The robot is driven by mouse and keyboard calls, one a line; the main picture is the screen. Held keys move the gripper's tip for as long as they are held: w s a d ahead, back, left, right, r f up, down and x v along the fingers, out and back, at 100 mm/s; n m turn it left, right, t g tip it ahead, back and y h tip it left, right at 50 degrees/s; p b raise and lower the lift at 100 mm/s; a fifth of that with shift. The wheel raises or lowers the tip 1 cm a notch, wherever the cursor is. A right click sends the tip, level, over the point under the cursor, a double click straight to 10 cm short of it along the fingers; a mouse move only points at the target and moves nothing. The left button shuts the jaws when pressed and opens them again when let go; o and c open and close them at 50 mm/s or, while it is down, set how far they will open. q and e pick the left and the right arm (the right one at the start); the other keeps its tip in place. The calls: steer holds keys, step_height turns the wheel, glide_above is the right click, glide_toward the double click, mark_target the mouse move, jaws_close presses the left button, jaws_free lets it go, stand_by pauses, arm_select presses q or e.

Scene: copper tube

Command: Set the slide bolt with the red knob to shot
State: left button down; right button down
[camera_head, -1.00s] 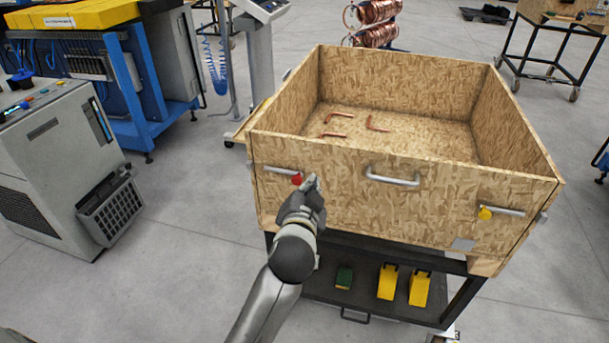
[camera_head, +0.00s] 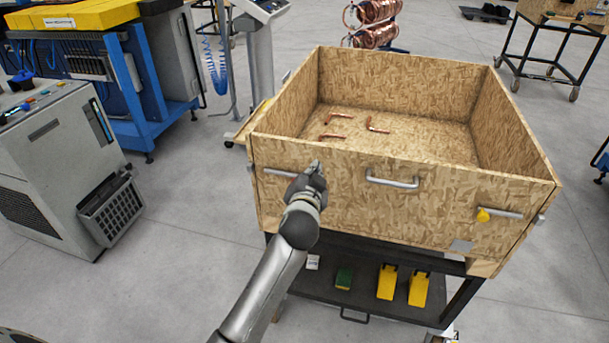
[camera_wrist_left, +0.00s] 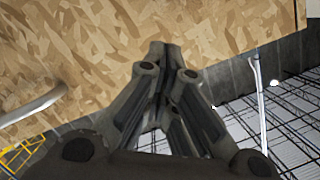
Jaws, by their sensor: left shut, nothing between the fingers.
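The slide bolt (camera_head: 279,173) is a grey metal bar on the left of the wooden crate's front wall (camera_head: 345,209). Its left part shows in the head view; its right end and the red knob are hidden behind my left gripper. My left gripper (camera_head: 317,168) is shut and empty, in front of the crate wall, just right of the visible bar. In the left wrist view its closed fingertips (camera_wrist_left: 163,48) are in front of the bare board; no red knob shows there. I cannot tell whether the gripper touches the bolt. My right gripper is not in view.
A grey handle (camera_head: 392,183) is at the middle of the crate front, right of my gripper. A second bolt with a yellow knob (camera_head: 483,215) is at the right. Bent copper tubes (camera_head: 377,125) lie inside the crate. A dark shelf (camera_head: 360,293) is below.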

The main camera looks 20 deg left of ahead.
mark_target(291, 164)
arm_select(q)
steer(key=shift+w+a+f+p, duration=0.15)
steer(key=shift+w+a+f, duration=0.15)
steer(key=shift+a+f, duration=0.25)
steer(key=shift+w+a+f+p, duration=0.15)
steer(key=shift+w+a+f, duration=0.15)
steer(key=shift+f, duration=0.4)
steer(key=shift+w+a+f+p, duration=0.15)
steer(key=shift+w+a+f, duration=0.15)
steer(key=shift+a+f, duration=0.25)
steer(key=shift+d+f, duration=0.1)
steer(key=a+p, duration=0.1)
steer(key=a, duration=0.3)
steer(key=shift+s, duration=0.15)
steer(key=shift+a, duration=0.4)
steer(key=shift+d, duration=0.15)
